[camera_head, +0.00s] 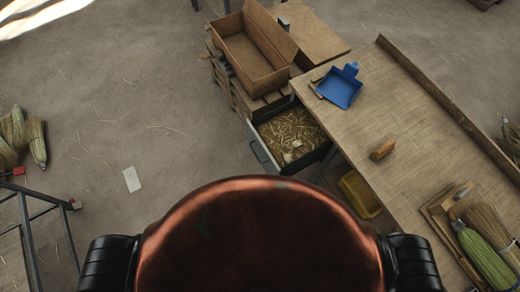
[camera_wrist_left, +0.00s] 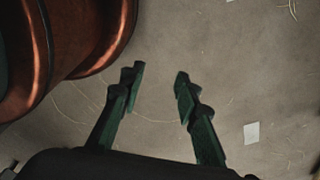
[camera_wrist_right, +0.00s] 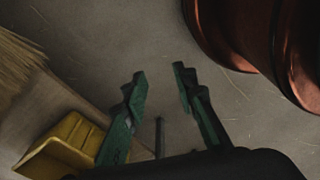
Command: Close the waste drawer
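The waste drawer (camera_head: 258,151) is pulled out from under the workbench, toward the left in the head view. It has a grey front and dark sides, and its inside is covered with straw scraps and a few pale pieces. My left gripper (camera_wrist_left: 160,82) is open and empty over bare floor in the left wrist view. My right gripper (camera_wrist_right: 160,82) is open and empty near a yellow bin in the right wrist view. Neither gripper shows in the head view, and neither touches the drawer.
The workbench (camera_head: 375,115) holds a blue dustpan (camera_head: 340,86), a wooden block (camera_head: 382,150) and a green-bound broom head (camera_head: 484,256). A yellow bin (camera_head: 360,194) stands below it, also in the right wrist view (camera_wrist_right: 66,148). An open wooden box (camera_head: 246,50) sits beyond the drawer.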

